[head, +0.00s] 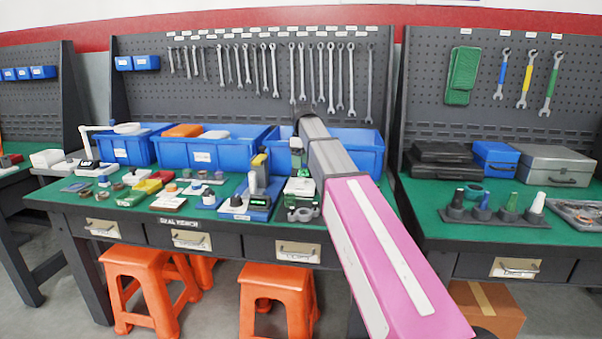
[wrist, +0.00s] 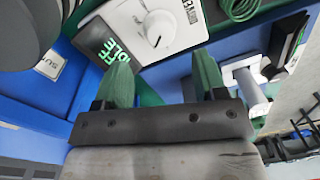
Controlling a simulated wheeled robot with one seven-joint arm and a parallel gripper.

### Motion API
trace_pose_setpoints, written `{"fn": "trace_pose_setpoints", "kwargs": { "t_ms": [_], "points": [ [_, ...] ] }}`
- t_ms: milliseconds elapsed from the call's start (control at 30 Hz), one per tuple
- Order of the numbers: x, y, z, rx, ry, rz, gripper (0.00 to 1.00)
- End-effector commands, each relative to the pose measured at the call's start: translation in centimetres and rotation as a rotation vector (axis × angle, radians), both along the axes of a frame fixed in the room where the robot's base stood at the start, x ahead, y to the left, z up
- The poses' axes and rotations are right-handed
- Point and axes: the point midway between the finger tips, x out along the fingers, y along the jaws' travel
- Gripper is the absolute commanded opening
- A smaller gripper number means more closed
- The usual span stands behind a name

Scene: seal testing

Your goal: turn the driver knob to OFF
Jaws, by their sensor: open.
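The driver knob (wrist: 158,28) is a round white knob on a white panel (wrist: 190,22) with dark lettering, at the top middle of the wrist view. The panel lettering is partly cut off by the frame. A black display (wrist: 104,42) with green text, which seems to read OFF and IDLE, sits left of it, partly hidden by a finger. My gripper (wrist: 160,62) is open, with its two green fingers apart and nothing between them. In the wrist view the knob shows just beyond the fingertips, and no contact is seen. The knob's exact pointing is hard to tell.
A blue surface (wrist: 35,90) is at the left of the wrist view, and a coiled green cord (wrist: 240,8) at upper right. In the head view, the green-topped bench (head: 62,200) holds many small parts. Blue bins (head: 225,151) stand behind, and orange stools (head: 270,290) in front.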

Motion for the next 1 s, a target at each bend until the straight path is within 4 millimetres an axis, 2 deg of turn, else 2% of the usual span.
{"fn": "trace_pose_setpoints", "kwargs": {
  "t_ms": [100,300,1000],
  "points": [
    [0.2,0.0,2.0,0.000,-0.001,0.000,0.65],
    [0.2,-0.1,3.7,0.001,0.000,0.000,0.65],
    [0.1,-0.1,4.0,0.000,0.000,0.000,0.65]
  ]
}}
